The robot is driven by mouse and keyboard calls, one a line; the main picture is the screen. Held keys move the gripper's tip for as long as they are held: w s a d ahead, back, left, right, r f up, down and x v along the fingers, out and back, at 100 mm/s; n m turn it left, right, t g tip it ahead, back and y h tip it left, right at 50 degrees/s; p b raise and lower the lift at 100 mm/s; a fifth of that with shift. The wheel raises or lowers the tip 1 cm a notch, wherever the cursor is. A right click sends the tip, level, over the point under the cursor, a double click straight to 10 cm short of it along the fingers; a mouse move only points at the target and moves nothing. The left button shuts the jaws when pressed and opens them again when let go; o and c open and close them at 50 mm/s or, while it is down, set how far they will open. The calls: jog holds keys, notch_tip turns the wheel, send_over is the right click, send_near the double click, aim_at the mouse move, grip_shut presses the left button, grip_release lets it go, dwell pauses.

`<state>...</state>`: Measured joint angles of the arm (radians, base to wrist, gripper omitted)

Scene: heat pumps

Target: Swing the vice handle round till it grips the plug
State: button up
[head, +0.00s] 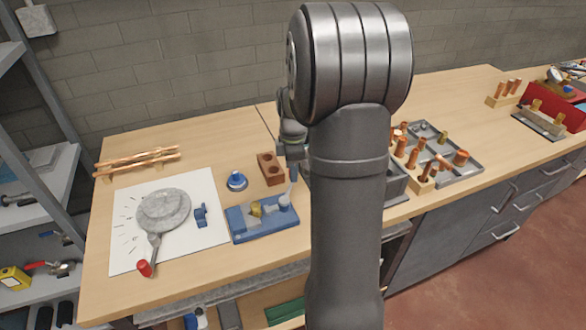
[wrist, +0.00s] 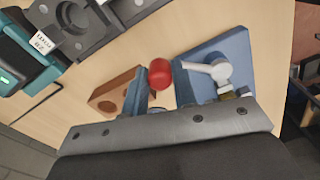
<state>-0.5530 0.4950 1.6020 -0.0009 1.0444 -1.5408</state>
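The blue vice (head: 240,228) lies on the bench, left of my arm in the head view. A brass plug (head: 255,210) sits on it; I cannot tell whether the jaws touch it. In the wrist view the vice (wrist: 235,50) carries a pale grey handle (wrist: 205,68) pointing left, with a red knob (wrist: 160,72) at its end. My gripper (wrist: 161,88) is open, with one blue finger on each side of the knob and small gaps showing. The palm hides part of the vice and most of the brass plug (wrist: 226,91). In the head view my arm hides the knob.
A brown block with holes (head: 270,168) stands close behind the vice, and a blue round piece (head: 237,181) beside it. A white sheet (head: 125,218) with a grey disc tool and a blue clamp (head: 201,215) lies left. A grey tray (head: 462,166) with copper fittings is right.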

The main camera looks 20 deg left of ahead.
grip_shut()
jog(key=shift+d, duration=0.2)
jog(key=d+m, duration=0.2)
jog(key=m, duration=0.1)
jog(key=shift+d+m, duration=0.15)
jog(key=shift+m, duration=0.15)
jog(key=d+m, duration=0.1)
jog(key=m, duration=0.1)
jog(key=s+d+m, duration=0.1)
jog(key=m, duration=0.1)
jog(key=shift+s+d, duration=0.1)
jog(key=shift+d, duration=0.25)
jog(key=shift+s+d+m, duration=0.55)
jog(key=shift+d+m, duration=0.15)
jog(key=shift+m, duration=0.6)
jog(key=shift+f, duration=0.1)
jog(key=o, duration=0.5)
grip_release()
jog(key=shift+o, duration=0.2)
